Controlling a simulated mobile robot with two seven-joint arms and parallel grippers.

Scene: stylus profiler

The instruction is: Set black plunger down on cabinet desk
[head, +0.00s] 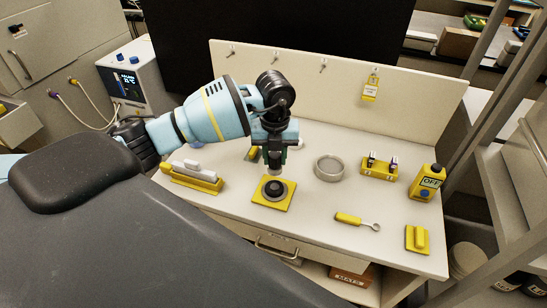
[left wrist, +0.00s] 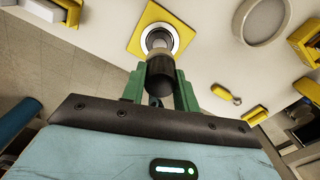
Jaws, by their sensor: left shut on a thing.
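The black plunger (left wrist: 160,75) is a dark cylinder with a paler end, held between the green fingers of my left gripper (left wrist: 159,88) in the left wrist view. Beneath is a yellow square plate (head: 287,204) with a pale ring and a dark centre. It also shows in the left wrist view (left wrist: 137,44). I cannot tell whether the plunger touches the dark centre. My right gripper is not in view.
On the desk stand a grey round dish (head: 329,168), a yellow block with small vials (head: 379,168), a yellow OFF box (head: 427,182), a yellow-handled ring tool (head: 356,220) and a yellow-white block (head: 192,176). A pale board (head: 420,95) closes the back. The desk's front middle is bare.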

